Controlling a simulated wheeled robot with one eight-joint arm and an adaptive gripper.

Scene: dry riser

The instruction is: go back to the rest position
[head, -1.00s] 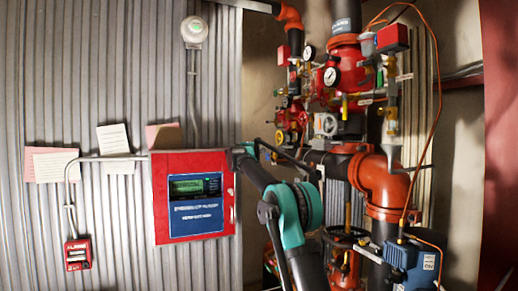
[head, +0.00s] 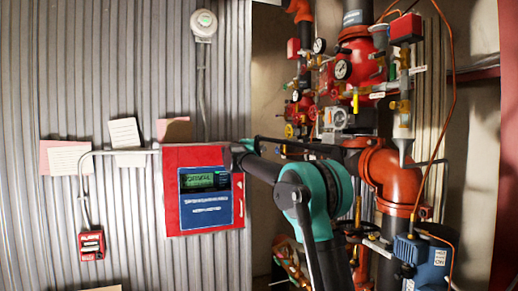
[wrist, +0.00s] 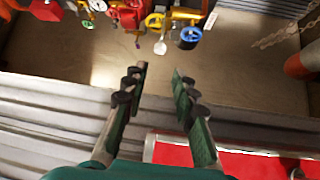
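My gripper (wrist: 159,72) is in the wrist view with its two dark green, black-padded fingers spread apart. Nothing is between them. Behind the fingers are a bare tan surface and grey corrugated wall. The red panel (wrist: 232,157) shows below the right finger. In the head view my teal and black arm rises from the bottom, in front of the pipes, and bends near the right edge of the red alarm panel (head: 170,192). I cannot make out the gripper in the head view.
Red valves and gauges (head: 343,70), an orange pipe elbow (head: 392,180) and a blue box (head: 422,257) crowd the right. A small red call point (head: 91,245) and paper notes (head: 125,133) are on the corrugated wall. In the wrist view, valves (wrist: 160,18) line the top.

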